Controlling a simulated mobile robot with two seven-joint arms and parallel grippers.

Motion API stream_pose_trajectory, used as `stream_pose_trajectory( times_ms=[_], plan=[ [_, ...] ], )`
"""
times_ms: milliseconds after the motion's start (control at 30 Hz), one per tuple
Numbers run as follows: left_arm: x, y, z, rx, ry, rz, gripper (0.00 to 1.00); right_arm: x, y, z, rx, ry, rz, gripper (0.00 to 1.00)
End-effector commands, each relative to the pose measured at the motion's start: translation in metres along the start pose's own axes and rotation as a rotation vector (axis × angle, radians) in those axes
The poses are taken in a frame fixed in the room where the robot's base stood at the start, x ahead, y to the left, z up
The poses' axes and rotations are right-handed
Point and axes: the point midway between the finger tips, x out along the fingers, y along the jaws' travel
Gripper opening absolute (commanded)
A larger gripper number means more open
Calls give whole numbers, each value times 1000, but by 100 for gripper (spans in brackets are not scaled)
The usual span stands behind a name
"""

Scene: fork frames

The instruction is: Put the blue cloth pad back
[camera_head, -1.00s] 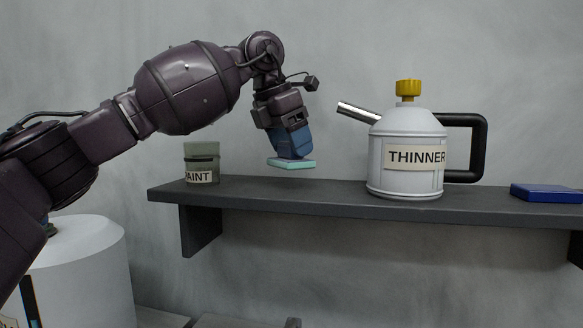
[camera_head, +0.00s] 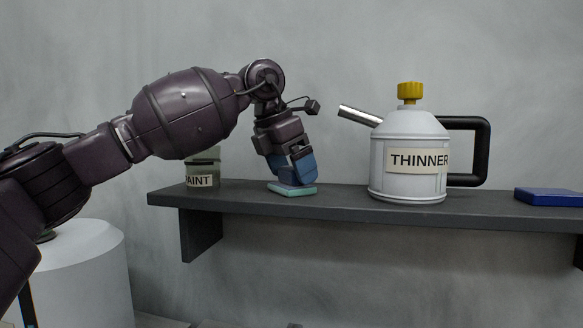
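A thin, pale teal pad (camera_head: 292,191) lies at the shelf's top surface, between the paint tin and the thinner can. My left gripper (camera_head: 292,181), with blue fingers, points down and its fingertips meet the pad; it looks shut on it, though the grip itself is partly hidden. A flat dark blue pad-like block (camera_head: 548,197) lies at the right end of the shelf, well apart from the gripper. Its material is not clear. My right gripper is out of view.
A white drum (camera_head: 85,270) stands at lower left. Shelf room is free around the pad.

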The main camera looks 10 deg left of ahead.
Motion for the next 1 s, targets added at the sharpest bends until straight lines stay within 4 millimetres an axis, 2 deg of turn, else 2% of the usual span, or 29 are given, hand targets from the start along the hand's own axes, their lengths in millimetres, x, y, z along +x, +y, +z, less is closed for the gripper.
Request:
stream_pose_trajectory(
  times_ms=[333,467,733,1000],
  plan=[
    [-5,0,1,0,0,0,93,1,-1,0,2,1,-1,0],
    [-25,-1,2,-1,-5,3,93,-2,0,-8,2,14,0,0],
    [-80,-2,2,1,-6,5,93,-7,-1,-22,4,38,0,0],
    [-115,-1,1,1,-3,2,93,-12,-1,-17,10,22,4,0]
  ],
)
